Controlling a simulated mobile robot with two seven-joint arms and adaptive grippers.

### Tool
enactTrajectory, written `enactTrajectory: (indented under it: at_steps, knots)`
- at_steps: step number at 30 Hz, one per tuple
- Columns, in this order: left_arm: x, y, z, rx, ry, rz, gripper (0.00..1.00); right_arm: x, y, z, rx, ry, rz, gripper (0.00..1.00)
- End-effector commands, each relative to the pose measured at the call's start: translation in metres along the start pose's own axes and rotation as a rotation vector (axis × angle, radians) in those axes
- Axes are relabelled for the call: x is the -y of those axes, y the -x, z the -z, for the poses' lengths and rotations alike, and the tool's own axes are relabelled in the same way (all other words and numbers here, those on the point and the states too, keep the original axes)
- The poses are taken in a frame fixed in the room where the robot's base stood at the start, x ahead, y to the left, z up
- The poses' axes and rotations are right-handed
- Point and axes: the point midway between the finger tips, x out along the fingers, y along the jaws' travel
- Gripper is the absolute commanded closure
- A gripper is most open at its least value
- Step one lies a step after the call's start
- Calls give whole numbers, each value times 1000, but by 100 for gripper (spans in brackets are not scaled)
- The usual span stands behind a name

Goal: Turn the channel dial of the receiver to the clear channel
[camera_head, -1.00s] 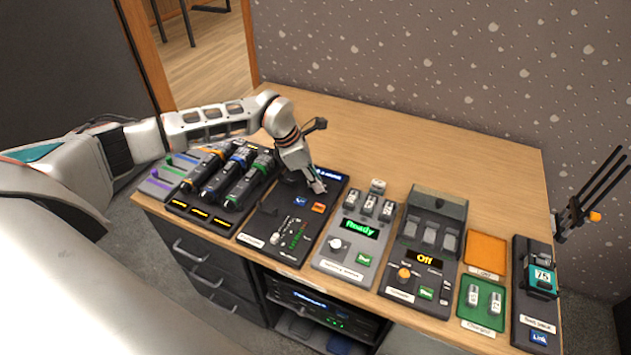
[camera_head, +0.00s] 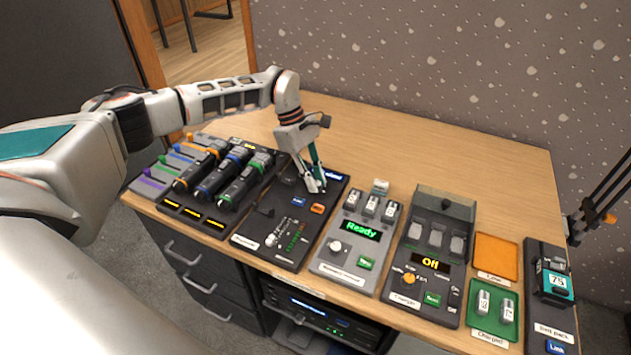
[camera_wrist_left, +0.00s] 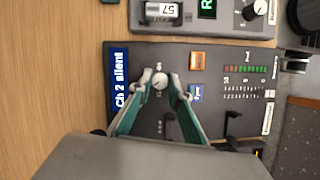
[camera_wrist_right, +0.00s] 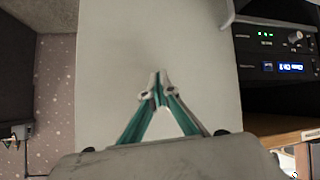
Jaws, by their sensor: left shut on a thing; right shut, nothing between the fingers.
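The receiver (camera_head: 253,237) is a dark panel on the desk with a slider, level lights, an orange button and a blue button. In the left wrist view its blue display (camera_wrist_left: 121,80) reads "Ch 2 silent". The small round pale channel dial (camera_wrist_left: 159,81) lies beside that display, between my left fingertips. My left gripper (camera_head: 316,187) points down at the far end of the panel and is shut on the dial; it also shows in the left wrist view (camera_wrist_left: 161,85). My right gripper (camera_wrist_right: 158,88) is shut and empty, with its tips together, away from the dial.
Handheld microphones (camera_head: 222,173) lie left of the receiver. A grey unit reading "Ready" (camera_head: 349,251) and a charger reading "Off" (camera_head: 422,279) stand to the right. A rack unit (camera_wrist_right: 275,50) sits under the desk. The back of the desk (camera_head: 430,150) is clear.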

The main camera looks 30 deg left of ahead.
Motion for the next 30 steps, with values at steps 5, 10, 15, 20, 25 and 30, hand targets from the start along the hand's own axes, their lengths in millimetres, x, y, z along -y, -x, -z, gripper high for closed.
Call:
enactTrajectory:
  at_steps: [5,10,15,20,25,30]
  knots:
    - [-1,0,0,0,-48,18,100,-3,-3,0,-4,5,-6,100]
    - [-1,1,-1,0,-68,26,100,-6,-3,5,-14,8,-10,100]
    - [-1,1,-1,0,-71,27,100,-6,-4,8,-18,9,-11,100]
    - [-1,1,-1,0,-70,26,100,-6,-4,7,-17,9,-11,100]
    - [-1,1,-1,0,-70,27,65,-5,-5,4,-13,8,-9,100]
    - [-1,1,0,0,-69,28,65,-4,-5,2,-9,8,-7,100]
